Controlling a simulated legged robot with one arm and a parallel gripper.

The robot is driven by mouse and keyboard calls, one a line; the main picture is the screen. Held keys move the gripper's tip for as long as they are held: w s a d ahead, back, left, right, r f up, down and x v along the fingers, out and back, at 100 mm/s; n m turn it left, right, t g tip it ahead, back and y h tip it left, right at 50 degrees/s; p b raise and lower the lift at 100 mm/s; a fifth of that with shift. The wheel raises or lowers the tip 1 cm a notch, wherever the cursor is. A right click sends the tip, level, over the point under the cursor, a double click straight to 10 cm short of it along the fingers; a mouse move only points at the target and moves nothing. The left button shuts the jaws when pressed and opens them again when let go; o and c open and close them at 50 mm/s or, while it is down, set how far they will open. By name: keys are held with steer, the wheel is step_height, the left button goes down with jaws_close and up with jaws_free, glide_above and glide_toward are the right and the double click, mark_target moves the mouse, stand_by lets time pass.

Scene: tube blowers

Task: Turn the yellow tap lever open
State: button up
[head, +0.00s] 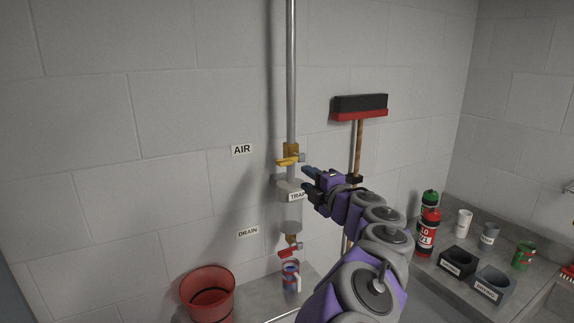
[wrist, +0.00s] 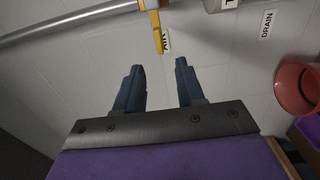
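The yellow tap lever (head: 287,161) sits on a brass valve (head: 291,150) on the vertical metal pipe, to the right of the AIR label (head: 242,150). In the head view the lever points left, across the pipe. My gripper (head: 307,174) is just right of and slightly below the lever, apart from it. In the wrist view the yellow lever (wrist: 156,30) is beyond the fingertips, between their lines but nearer the left finger. My gripper (wrist: 160,68) is open, with two blue-grey fingers and nothing between them.
The grey trap (head: 289,189) and a red drain lever (head: 289,251) are lower on the pipe. A red bucket (head: 208,292) and a can (head: 291,277) stand below. A broom (head: 359,108) hangs behind my arm. Bottles (head: 427,232) and cups stand on the right counter (head: 455,213).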

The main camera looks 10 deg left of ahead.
mark_target(286, 161)
steer(key=x, duration=0.7)
steer(key=p+x, duration=0.1)
steer(key=x, duration=0.3)
steer(key=shift+a, duration=0.6)
steer(key=shift+w+d+r+p, duration=0.1)
steer(key=shift+w+p, duration=0.2)
steer(key=shift+w, duration=0.35)
steer(key=shift+a, duration=0.35)
steer(key=shift+c, duration=1.3)
steer(key=shift+d, duration=0.1)
jaws_close()
